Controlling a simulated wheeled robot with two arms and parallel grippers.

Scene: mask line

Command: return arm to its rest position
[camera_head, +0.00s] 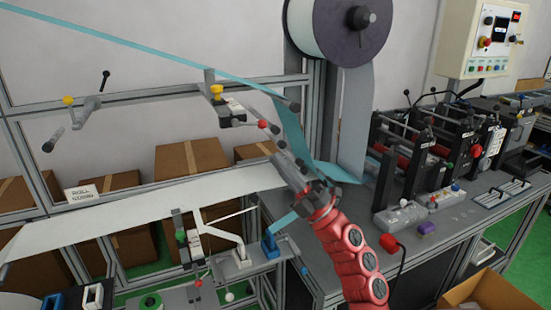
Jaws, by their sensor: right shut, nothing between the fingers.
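My right arm, red, comes in from the bottom right of the head view and reaches up and left. My right gripper (282,155), dark grey, is at its end and is shut with nothing seen in it. It is in front of the machine frame, close to a hanging blue strip (292,128) and the right end of a white web (150,205). Whether it touches either one cannot be told. My left gripper is not in view.
A large white roll (325,28) hangs above. A grey bench (440,225) with black roller units (405,160) stands at the right. A control box (487,40) is at the upper right. Cardboard boxes (190,158) sit behind the frame. An open carton (490,293) is at the bottom right.

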